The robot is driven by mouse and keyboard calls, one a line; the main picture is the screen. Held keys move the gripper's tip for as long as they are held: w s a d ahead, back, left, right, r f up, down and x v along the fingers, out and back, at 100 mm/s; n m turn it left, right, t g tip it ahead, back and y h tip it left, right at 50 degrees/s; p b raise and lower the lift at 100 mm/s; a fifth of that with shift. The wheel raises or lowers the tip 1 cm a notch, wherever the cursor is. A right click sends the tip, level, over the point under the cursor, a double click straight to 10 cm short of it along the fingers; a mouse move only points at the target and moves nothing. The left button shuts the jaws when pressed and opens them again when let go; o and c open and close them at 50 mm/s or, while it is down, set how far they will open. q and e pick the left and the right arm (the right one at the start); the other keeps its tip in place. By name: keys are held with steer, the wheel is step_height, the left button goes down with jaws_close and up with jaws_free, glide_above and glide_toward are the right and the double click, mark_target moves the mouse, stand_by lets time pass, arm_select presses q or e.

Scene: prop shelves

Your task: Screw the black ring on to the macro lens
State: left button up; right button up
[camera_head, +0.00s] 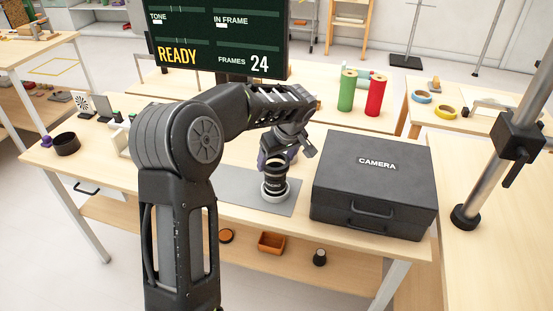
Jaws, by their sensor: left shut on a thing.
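The macro lens (274,182), a dark cylinder with pale bands, stands upright in a white round holder (266,197) on a grey mat. My left gripper (276,158) reaches in from the left and points down at the top of the lens. It is shut on a dark thing at the lens top, which looks like the black ring. My fingers hide part of it, and I cannot tell how far it sits on the lens. My right gripper is out of view.
A black camera case (374,185) stands close right of the mat (240,189). A dark open cylinder (66,143) sits at the table's left end. Green (347,91) and red (376,96) rolls stand behind. A screen (217,38) reads READY, FRAMES 24.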

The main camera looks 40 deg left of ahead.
arm_select(q)
steer(key=shift+f+b, duration=0.7)
steer(key=shift+b, duration=0.65)
stand_by(2.1)
steer(key=o, duration=1.4)
step_height(320, 180, up, 7)
steer(key=p, duration=0.4)
stand_by(0.7)
